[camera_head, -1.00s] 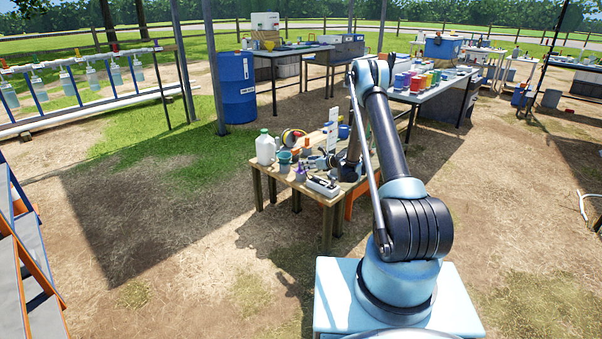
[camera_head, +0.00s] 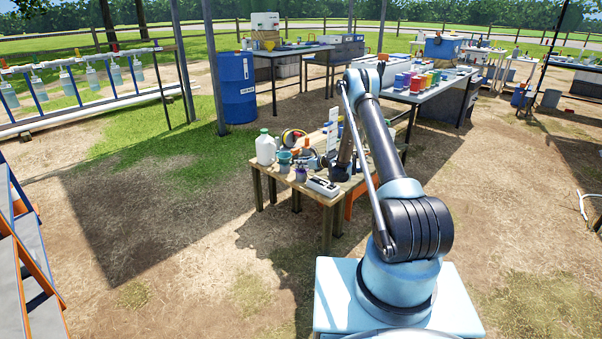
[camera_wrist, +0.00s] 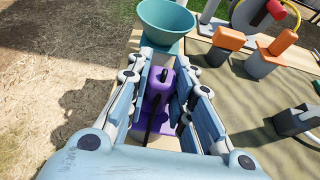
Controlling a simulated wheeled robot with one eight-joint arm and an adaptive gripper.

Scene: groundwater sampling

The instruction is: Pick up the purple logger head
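The purple logger head (camera_wrist: 158,92) stands near the edge of the wooden table (camera_wrist: 138,42), with a dark slot or loop on its near side. In the wrist view my gripper (camera_wrist: 165,62) is open, its two blue-grey fingers on either side of the purple head. I cannot tell if either finger touches it. In the head view the logger head shows as a small purple spot (camera_head: 301,175) below my gripper (camera_head: 304,164), at the table's front left part.
A teal funnel or cup (camera_wrist: 166,20) stands just beyond the fingertips. Orange-topped blocks (camera_wrist: 268,54) and a yellow-rimmed reel (camera_wrist: 262,14) stand to the right. A white jug (camera_head: 265,149) is at the table's left, a grey-white device (camera_head: 323,187) at its front.

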